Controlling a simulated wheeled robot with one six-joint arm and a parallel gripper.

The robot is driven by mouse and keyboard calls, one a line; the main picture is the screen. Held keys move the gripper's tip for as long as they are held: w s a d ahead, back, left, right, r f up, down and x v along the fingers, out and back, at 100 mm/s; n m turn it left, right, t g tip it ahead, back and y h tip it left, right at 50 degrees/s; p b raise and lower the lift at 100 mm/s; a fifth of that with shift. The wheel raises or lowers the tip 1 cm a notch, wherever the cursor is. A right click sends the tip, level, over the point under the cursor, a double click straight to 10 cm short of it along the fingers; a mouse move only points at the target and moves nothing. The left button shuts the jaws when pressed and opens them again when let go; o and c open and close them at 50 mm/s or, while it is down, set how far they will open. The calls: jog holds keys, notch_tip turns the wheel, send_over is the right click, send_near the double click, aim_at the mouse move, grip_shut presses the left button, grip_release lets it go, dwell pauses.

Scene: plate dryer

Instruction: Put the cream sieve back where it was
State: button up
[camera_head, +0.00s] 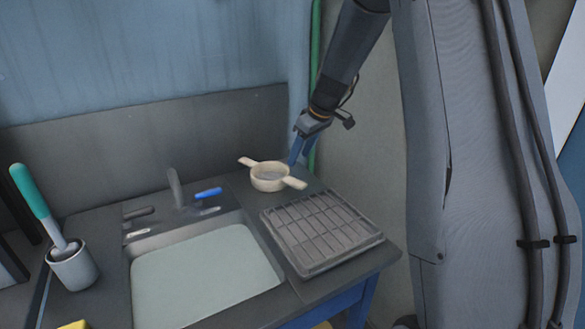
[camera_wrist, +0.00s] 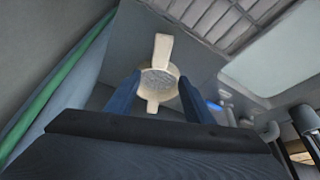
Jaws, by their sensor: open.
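The cream sieve (camera_head: 270,178) stands on the dark counter behind the grey drying rack, with one handle toward the back left and one toward the front right. It also shows in the wrist view (camera_wrist: 159,84), between and beyond my two blue fingers. My gripper (camera_head: 297,150) is at the back right of the sieve, pointing down toward it. In the wrist view my gripper (camera_wrist: 157,90) is open, with a finger on each side of the sieve's near part. I cannot tell whether either finger touches it.
The grey drying rack (camera_head: 322,232) lies empty in front of the sieve. The sink (camera_head: 205,275) and tap (camera_head: 175,188) are to the left, with a blue-handled item (camera_head: 208,193) beside the tap. A cup (camera_head: 73,267) holds a green-handled brush. A green pipe (camera_head: 315,45) runs up the wall behind my arm.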

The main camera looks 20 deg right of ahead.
jog(key=s+a+f+m+g+h, duration=0.1)
jog(key=s+a+m, duration=0.1)
jog(key=s, duration=0.8)
jog(key=s+a+f+m+g, duration=0.1)
jog(key=s+a+f+m, duration=0.1)
jog(key=s, duration=0.9)
jog(key=s+a+f+m+g+h, duration=0.1)
jog(key=s+a+f+m, duration=0.1)
jog(key=s, duration=0.8)
jog(key=shift+s+a+f+h, duration=0.2)
jog(key=shift+s+a+h, duration=0.05)
jog(key=shift+a+h, duration=0.1)
jog(key=shift+s+a+f+m, duration=0.15)
jog(key=shift+s+a+m, duration=0.25)
jog(key=shift+s+a, duration=0.2)
jog(key=shift+w, duration=0.15)
